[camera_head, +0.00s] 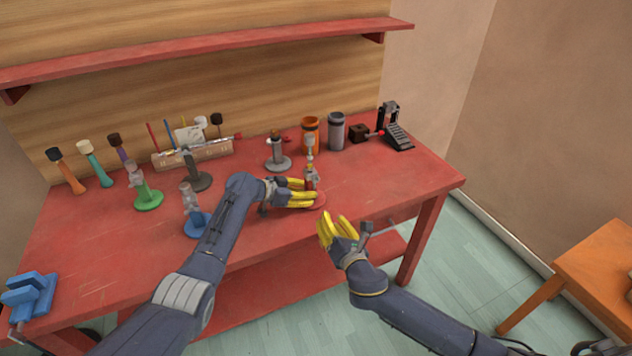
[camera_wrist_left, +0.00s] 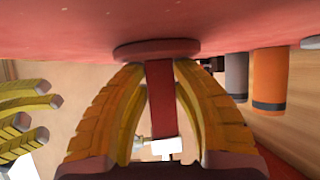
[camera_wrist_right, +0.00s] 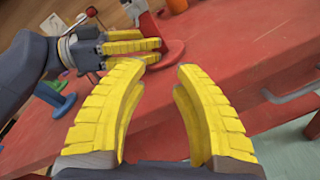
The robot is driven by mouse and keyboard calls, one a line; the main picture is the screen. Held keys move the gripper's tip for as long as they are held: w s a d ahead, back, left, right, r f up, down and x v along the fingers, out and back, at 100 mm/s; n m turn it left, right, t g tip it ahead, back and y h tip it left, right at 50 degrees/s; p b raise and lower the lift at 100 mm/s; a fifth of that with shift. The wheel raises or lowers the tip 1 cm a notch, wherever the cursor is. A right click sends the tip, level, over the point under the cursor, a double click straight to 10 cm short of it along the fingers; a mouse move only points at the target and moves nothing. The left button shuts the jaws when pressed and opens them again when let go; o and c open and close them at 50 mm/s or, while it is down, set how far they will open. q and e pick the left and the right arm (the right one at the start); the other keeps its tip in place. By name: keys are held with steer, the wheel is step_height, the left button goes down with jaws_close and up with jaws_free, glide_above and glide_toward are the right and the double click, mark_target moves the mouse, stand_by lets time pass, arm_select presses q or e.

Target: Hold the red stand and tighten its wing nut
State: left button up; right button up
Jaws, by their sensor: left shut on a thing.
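The red stand (camera_head: 311,182) is upright near the table's front edge, with a round base and a grey top piece. My left gripper (camera_head: 308,191) is shut around its post from the left. In the left wrist view the red post (camera_wrist_left: 160,100) runs between the yellow fingers. A pale fitting (camera_wrist_left: 166,147) with a small side piece, perhaps the wing nut, shows beyond them. My right gripper (camera_head: 332,218) is open and empty, in front of the table edge, apart from the stand. In the right wrist view the stand's base (camera_wrist_right: 167,50) lies beyond its fingers.
Green (camera_head: 148,199), blue (camera_head: 195,223) and grey (camera_head: 279,162) stands are on the red table (camera_head: 385,185). Orange (camera_head: 310,128) and grey (camera_head: 336,130) cups and a pedal (camera_head: 398,138) stand behind. A drawer handle (camera_wrist_right: 288,92) juts from the front. The table's right part is clear.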

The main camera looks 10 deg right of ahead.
steer(key=n+t, duration=0.1)
steer(key=n, duration=0.1)
glide_toward(317, 183)
steer(key=y, duration=0.1)
steer(key=w, duration=0.7)
steer(key=w+a, duration=0.1)
steer(key=w, duration=0.3)
steer(key=shift+f, duration=0.15)
steer(key=shift+o, duration=0.2)
jaws_close()
